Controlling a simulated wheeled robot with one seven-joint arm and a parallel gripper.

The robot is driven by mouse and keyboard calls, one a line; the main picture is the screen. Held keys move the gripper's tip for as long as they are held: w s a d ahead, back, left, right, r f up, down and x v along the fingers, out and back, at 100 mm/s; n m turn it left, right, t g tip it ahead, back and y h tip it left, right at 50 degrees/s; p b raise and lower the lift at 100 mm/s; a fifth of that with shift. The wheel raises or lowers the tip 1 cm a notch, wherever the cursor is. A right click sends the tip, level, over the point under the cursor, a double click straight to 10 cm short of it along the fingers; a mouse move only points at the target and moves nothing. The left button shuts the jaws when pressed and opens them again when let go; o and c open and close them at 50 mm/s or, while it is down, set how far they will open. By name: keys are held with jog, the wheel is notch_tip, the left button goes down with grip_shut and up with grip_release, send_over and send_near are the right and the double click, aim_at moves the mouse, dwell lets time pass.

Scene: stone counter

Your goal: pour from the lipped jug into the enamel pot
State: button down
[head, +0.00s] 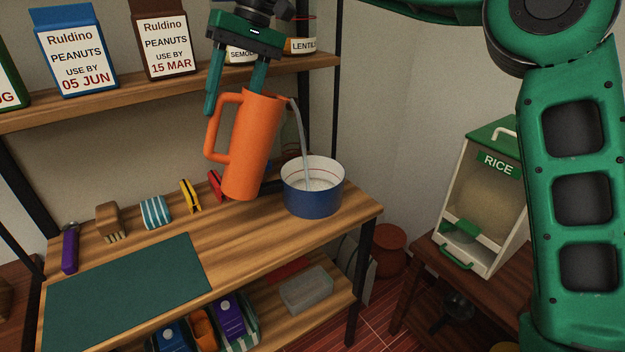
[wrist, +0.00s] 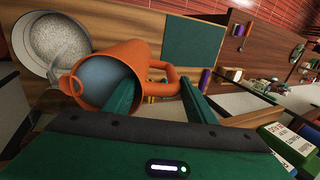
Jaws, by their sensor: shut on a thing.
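The orange lipped jug (head: 252,150) is held a little tilted to the right, its lip toward the enamel pot. My gripper (head: 233,98) is above it, one finger inside the mouth and the other outside on the handle side, shut on its wall. A pale stream runs from the lip down into the blue enamel pot (head: 313,200), which stands upright at the counter's right end. Whether the jug's base touches the counter is unclear.
A dark green mat (head: 125,290) lies at the counter's front left. Several small items, including a striped block (head: 155,212) and a yellow clip (head: 189,194), line the back. Peanut cartons (head: 75,50) stand on the shelf above. A rice dispenser (head: 485,200) stands at right.

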aim_at(249, 98)
jog(key=shift+w+d+r+y+p, duration=0.15)
jog(key=shift+w+d+y+p, duration=0.2)
jog(key=shift+p, duration=0.15)
jog(key=shift+d+g, duration=0.2)
jog(key=shift+g, duration=0.1)
jog(key=shift+w+p, duration=0.1)
jog(key=shift+p, duration=0.3)
jog(key=shift+w+d+g+y+p, duration=0.3)
jog(key=shift+d+y+p, duration=0.2)
jog(key=shift+p, duration=0.15)
jog(key=shift+w+d+g+y+p, duration=0.25)
jog(key=shift+d+y+p, duration=0.2)
jog(key=shift+p, duration=0.15)
jog(key=shift+w+d+f+g+y, duration=0.15)
jog(key=shift+d+f+y, duration=0.1)
jog(key=shift+f, duration=0.15)
jog(key=shift+w+d+f+g+y, duration=0.1)
jog(key=shift+f+g+y, duration=0.1)
jog(key=shift+f, duration=0.25)
jog(key=shift+w+d+f+g+y, duration=0.15)
jog(key=shift+d+f+y, duration=0.1)
jog(key=shift+f, duration=0.15)
dwell(0.4)
jog(key=shift+w+d+f+g+y, duration=0.25)
jog(key=shift+f+y, duration=0.1)
jog(key=shift+f, duration=0.35)
jog(key=shift+w+d+f+g+y, duration=0.1)
jog(key=shift+d+f+g+y, duration=0.2)
jog(key=shift+f, duration=0.35)
dwell(1.1)
